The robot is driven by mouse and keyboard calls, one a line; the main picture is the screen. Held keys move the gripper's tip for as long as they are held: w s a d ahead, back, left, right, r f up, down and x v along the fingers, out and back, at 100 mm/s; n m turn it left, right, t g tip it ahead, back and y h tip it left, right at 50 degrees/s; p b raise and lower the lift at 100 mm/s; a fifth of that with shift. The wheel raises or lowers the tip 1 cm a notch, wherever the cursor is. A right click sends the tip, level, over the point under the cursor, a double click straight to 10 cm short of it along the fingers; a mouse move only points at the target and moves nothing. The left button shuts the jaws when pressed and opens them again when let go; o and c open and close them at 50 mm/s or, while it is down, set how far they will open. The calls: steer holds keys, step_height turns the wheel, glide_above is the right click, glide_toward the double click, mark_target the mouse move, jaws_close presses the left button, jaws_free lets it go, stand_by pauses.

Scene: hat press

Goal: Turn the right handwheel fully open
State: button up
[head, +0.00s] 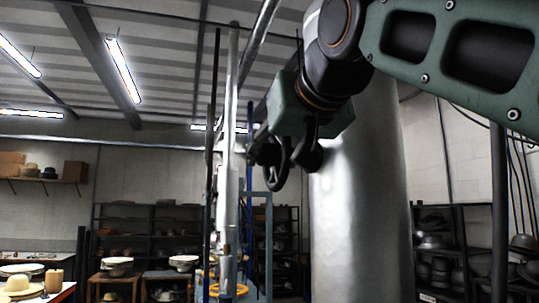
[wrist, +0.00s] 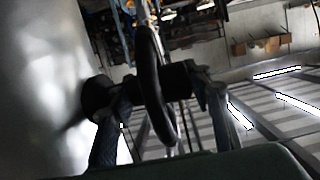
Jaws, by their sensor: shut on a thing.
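A dark handwheel (head: 286,172) stands edge-on beside a large silver cylinder in the head view. In the wrist view its black rim (wrist: 150,75) crosses upright through the middle of the picture. My gripper (head: 298,158) reaches the handwheel from above. In the wrist view my gripper (wrist: 152,90) has one finger on each side of the wheel, shut on it. The wheel's hub and the exact contact are dark and partly hidden by the fingers. How far the wheel is turned cannot be told.
The silver cylinder (head: 360,220) stands close to the right of my gripper. Upright pipes and a pale column (head: 229,180) stand to the left. A yellow ring (head: 238,290) shows low down. Shelves with hats (head: 435,250) and tables with hats (head: 115,268) are farther back.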

steer(key=shift+d+r+g+h, duration=0.15)
steer(key=shift+g+h, duration=0.15)
steer(key=shift+g, duration=0.7)
steer(key=o, duration=1.2)
steer(key=shift+s, duration=0.1)
steer(key=v, duration=0.7)
steer(key=shift+s, duration=0.2)
